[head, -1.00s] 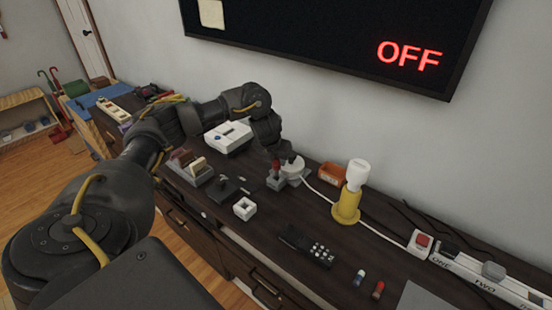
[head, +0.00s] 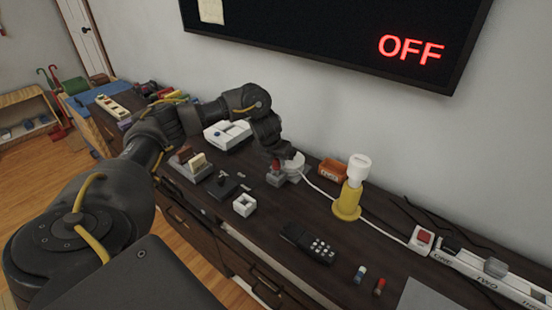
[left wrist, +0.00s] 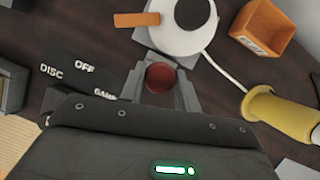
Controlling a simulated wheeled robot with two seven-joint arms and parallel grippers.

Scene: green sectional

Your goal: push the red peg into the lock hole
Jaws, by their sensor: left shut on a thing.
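The red peg (head: 276,166) is upright at a small grey block (head: 274,180) on the dark cabinet top. My left gripper (head: 277,162) points down over it from above. In the left wrist view the round red top of the peg (left wrist: 159,77) sits between the two grey fingers of my left gripper (left wrist: 160,88), which are shut on it. The lock hole is hidden under the peg and fingers, so I cannot tell how deep the peg sits. My right gripper is not in view.
A white round device (left wrist: 180,20) with an orange lever stands close to the peg. An orange bin (head: 331,172) and a yellow-based lamp (head: 347,205) are to the right. A remote (head: 308,244) lies in front. A white cable runs rightward. A dark screen reads OFF.

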